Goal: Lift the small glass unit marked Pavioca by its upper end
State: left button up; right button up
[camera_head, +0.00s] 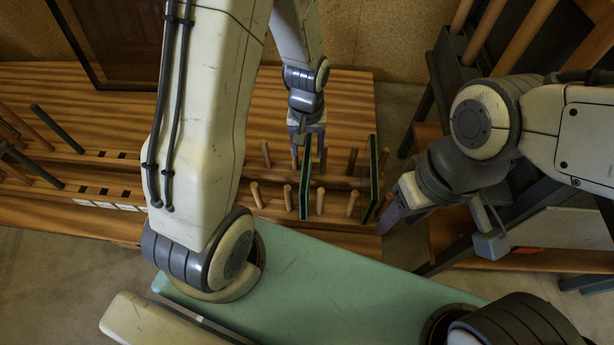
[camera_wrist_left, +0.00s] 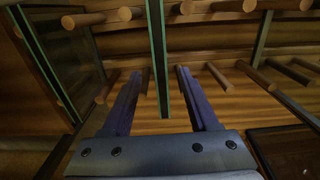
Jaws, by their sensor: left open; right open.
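Two thin glass units with dark faces and green edges stand upright among wooden pegs. One glass unit (camera_head: 305,186) is below my left gripper (camera_head: 305,133) in the head view; the other glass unit (camera_head: 372,172) stands to its right. No Pavioca marking is legible on either. In the left wrist view, the end of a glass unit (camera_wrist_left: 158,45) lies between the two spread fingers of my left gripper (camera_wrist_left: 157,74), with a gap on each side. The other unit (camera_wrist_left: 48,62) is at the left. My right gripper (camera_head: 442,218) is open and empty, right of the units.
Several wooden pegs (camera_head: 257,195) stick up from the slatted wooden rack (camera_head: 345,105) around the units. A dark framed panel (camera_head: 120,45) leans at the back left. My left arm hides part of the rack. Dark posts and wooden rails (camera_head: 510,35) stand at the right.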

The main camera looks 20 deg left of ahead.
aim_at(307, 159)
pick_arm(q)
notch_tip(307, 159, down, 5)
jog(key=shift+r+b, duration=0.2)
jog(key=shift+b, duration=1.05)
notch_tip(307, 159, down, 5)
jog(key=b, duration=0.4)
jog(key=shift+s+r, duration=0.1)
grip_shut()
